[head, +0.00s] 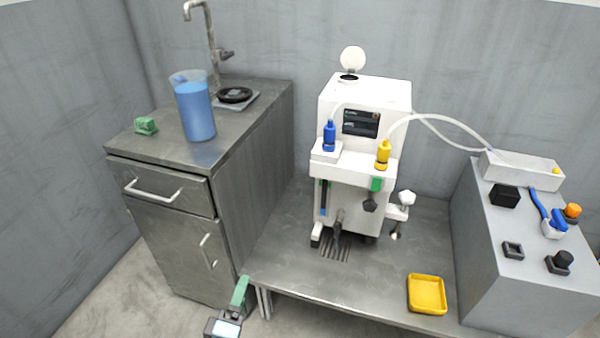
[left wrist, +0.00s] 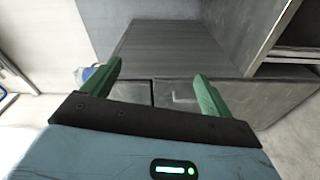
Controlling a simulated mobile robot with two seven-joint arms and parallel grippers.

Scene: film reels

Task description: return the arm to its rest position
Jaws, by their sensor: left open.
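My left gripper (head: 239,294) shows at the bottom edge of the head view, left of centre. One green finger is clear there, in front of the gap between the sink cabinet and the metal bench. In the left wrist view both green fingers of the left gripper (left wrist: 157,77) stand wide apart with nothing between them. My right gripper is in neither view.
A metal cabinet (head: 240,142) with a blue-filled jug (head: 195,112) and a green block (head: 146,126) stands left. A white machine (head: 352,195) and a yellow tray (head: 427,294) sit on the metal bench (head: 330,283). A grey box (head: 500,290) stands right.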

